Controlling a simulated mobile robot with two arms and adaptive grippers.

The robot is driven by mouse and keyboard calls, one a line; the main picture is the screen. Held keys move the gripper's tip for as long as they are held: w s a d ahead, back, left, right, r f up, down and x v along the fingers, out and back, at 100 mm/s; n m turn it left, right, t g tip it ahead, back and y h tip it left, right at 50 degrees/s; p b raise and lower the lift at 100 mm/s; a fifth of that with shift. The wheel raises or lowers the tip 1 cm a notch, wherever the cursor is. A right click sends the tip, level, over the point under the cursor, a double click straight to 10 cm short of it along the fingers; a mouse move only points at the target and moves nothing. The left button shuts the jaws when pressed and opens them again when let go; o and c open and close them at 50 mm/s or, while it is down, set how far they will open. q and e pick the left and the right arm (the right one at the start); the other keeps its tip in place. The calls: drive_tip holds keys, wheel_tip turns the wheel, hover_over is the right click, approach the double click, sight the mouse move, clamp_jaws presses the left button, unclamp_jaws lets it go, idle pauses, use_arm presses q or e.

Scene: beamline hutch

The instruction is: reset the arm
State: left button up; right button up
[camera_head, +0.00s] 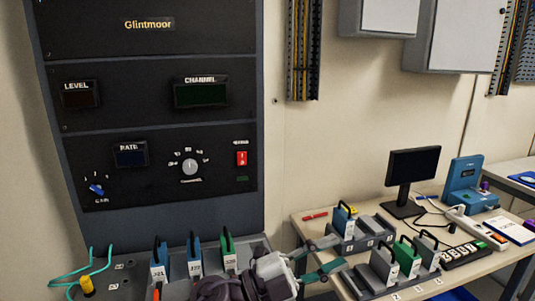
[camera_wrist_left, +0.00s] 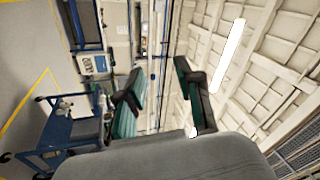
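My left gripper (camera_head: 338,252) is at the bottom middle of the head view, its teal fingers pointing right toward the bench. Its two fingers stand apart with nothing between them. In the left wrist view the gripper (camera_wrist_left: 160,78) also shows open and empty, with the ceiling and far wall behind it. My right gripper is in neither view.
A dark Glintmoor rack (camera_head: 150,100) rises at the left. Before it, a tray holds blue and green handled modules (camera_head: 229,250). At right, a bench (camera_head: 305,226) carries module holders, a monitor (camera_head: 413,172) and a blue device (camera_head: 466,180). The wrist view shows a blue cart (camera_wrist_left: 62,132).

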use_arm(q)
drive_tip(key=w+a+f+n+t+y, duration=0.3)
drive_tip(key=a+n+t+y, duration=0.35)
drive_tip(key=n, duration=0.35)
drive_tip(key=w+a+f+n+t+y, duration=0.2)
drive_tip(key=a+f+n+t+y, duration=0.1)
drive_tip(key=a+n+t+y, duration=0.45)
drive_tip(key=s+a+f+n+g+y, duration=0.25)
drive_tip(key=a+f+n, duration=0.2)
drive_tip(key=f, duration=0.25)
drive_tip(key=s+a+f+n+g+y, duration=0.2)
drive_tip(key=s+a+f+n+y, duration=0.15)
drive_tip(key=a+f, duration=0.3)
drive_tip(key=s+a+f+n+g, duration=0.1)
drive_tip(key=s+a+f+g, duration=0.1)
drive_tip(key=s+f+g, duration=0.45)
drive_tip(key=s+a+f+g, duration=0.1)
drive_tip(key=s+a+f, duration=0.15)
drive_tip(key=s, duration=0.65)
drive_tip(key=s+a+f+n+g, duration=0.1)
drive_tip(key=s+a+f+g, duration=0.15)
drive_tip(key=s+f, duration=0.35)
wheel_tip(320, 180, down, 24)
drive_tip(key=s+d+g, duration=0.1)
drive_tip(key=s+g, duration=0.1)
drive_tip(key=s+a+f+g+y, duration=0.1)
drive_tip(key=s+a+f, duration=0.2)
drive_tip(key=s+f, duration=1.3)
drive_tip(key=shift+s+f, duration=0.4)
drive_tip(key=shift+f, duration=0.2)
